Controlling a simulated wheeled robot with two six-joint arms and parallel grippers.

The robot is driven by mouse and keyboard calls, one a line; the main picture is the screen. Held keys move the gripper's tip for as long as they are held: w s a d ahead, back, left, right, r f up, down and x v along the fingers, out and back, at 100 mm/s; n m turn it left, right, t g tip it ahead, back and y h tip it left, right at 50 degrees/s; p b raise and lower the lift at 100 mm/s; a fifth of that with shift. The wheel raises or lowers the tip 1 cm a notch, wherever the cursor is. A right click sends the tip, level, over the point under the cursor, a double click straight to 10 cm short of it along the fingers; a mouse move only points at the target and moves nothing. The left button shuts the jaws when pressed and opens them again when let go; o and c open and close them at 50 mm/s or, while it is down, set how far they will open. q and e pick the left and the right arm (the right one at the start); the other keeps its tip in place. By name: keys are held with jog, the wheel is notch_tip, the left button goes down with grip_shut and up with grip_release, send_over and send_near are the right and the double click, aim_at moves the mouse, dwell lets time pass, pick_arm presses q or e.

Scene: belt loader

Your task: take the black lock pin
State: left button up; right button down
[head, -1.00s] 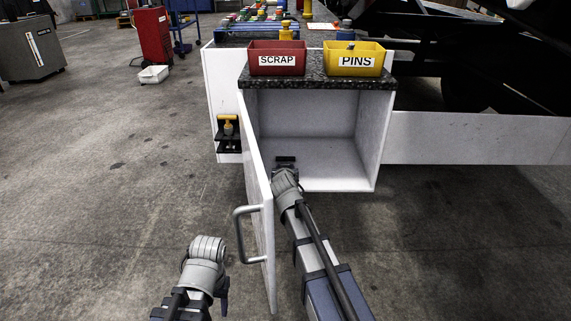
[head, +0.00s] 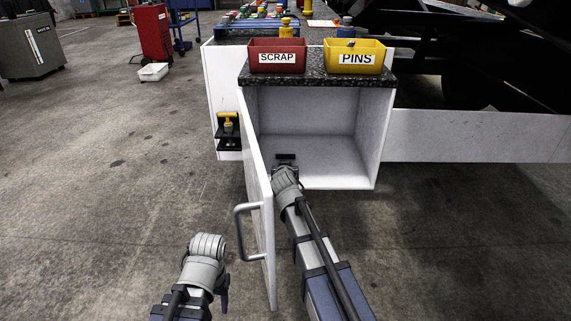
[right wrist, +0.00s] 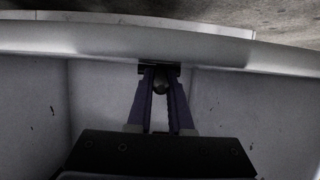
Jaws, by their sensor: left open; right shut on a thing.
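The cabinet door (head: 256,190) with its bar handle (head: 238,232) stands open, close along my right arm's left side. A red SCRAP bin (head: 277,72) and yellow PINS bin (head: 384,64) stand on top. A yellow-handled piece (head: 228,119) sits on the cabinet's left side.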

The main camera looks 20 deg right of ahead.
jog(key=shift+r+p, duration=4.95)
jog(key=shift+r, duration=0.1)
